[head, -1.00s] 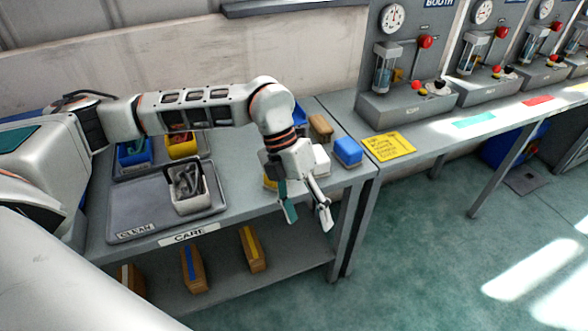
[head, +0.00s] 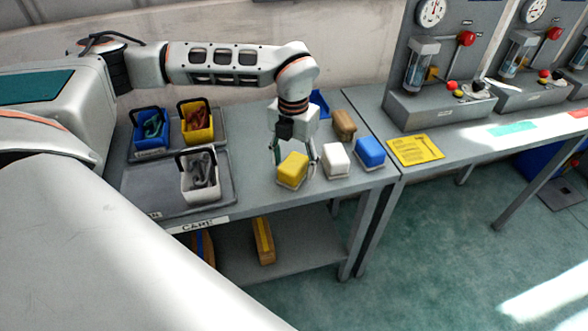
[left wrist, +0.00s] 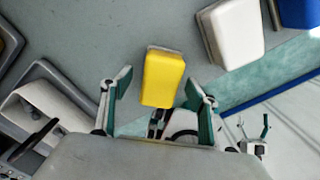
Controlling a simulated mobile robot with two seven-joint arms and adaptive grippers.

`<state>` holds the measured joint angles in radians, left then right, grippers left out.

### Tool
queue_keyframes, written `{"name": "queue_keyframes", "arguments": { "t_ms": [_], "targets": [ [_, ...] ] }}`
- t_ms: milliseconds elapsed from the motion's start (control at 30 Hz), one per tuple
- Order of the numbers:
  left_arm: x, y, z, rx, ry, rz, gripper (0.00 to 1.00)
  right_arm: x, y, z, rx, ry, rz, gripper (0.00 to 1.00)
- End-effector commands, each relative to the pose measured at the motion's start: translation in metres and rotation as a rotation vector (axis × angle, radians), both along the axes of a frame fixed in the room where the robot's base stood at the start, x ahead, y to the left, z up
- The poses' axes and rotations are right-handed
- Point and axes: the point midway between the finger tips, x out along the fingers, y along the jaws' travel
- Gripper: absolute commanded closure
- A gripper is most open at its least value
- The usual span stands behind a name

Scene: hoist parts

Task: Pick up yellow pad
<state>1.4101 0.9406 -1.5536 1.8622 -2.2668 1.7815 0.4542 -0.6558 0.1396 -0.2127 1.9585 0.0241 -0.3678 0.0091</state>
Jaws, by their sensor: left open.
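The yellow pad (head: 292,169) lies on the grey table near its front edge, in the head view. It has a pale base under its yellow top. My left gripper (head: 294,160) is open and points down over the pad, one finger to each side of it. In the left wrist view the yellow pad (left wrist: 162,78) shows between and beyond the tips of the open left gripper (left wrist: 160,90). The fingers look apart from the pad.
A white pad (head: 336,161) and a blue pad (head: 371,152) lie right of the yellow one, with a wooden brush (head: 344,124) behind. Blue (head: 150,133), yellow (head: 197,122) and white (head: 201,176) bins stand on trays to the left. The table's front edge is close.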

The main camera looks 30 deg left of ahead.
Motion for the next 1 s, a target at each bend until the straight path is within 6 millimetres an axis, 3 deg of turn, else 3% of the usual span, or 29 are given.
{"name": "queue_keyframes", "arguments": {
  "t_ms": [167,433,600,1000],
  "targets": [
    [0.0,-0.001,-0.019,0.0,0.002,-0.001,0.4,0.001,0.0,-0.001,0.0,-0.001,0.001,0.25],
    [0.0,-0.001,-0.021,-0.001,0.0,-0.001,0.4,0.005,0.0,0.002,0.0,-0.009,0.001,0.25],
    [0.0,0.0,-0.021,-0.001,0.0,-0.001,0.82,0.006,0.0,0.004,0.001,-0.013,0.0,0.25],
    [0.0,0.0,-0.018,-0.001,-0.001,-0.001,0.86,0.006,0.0,0.005,0.002,-0.013,0.0,0.25]
  ]
}}
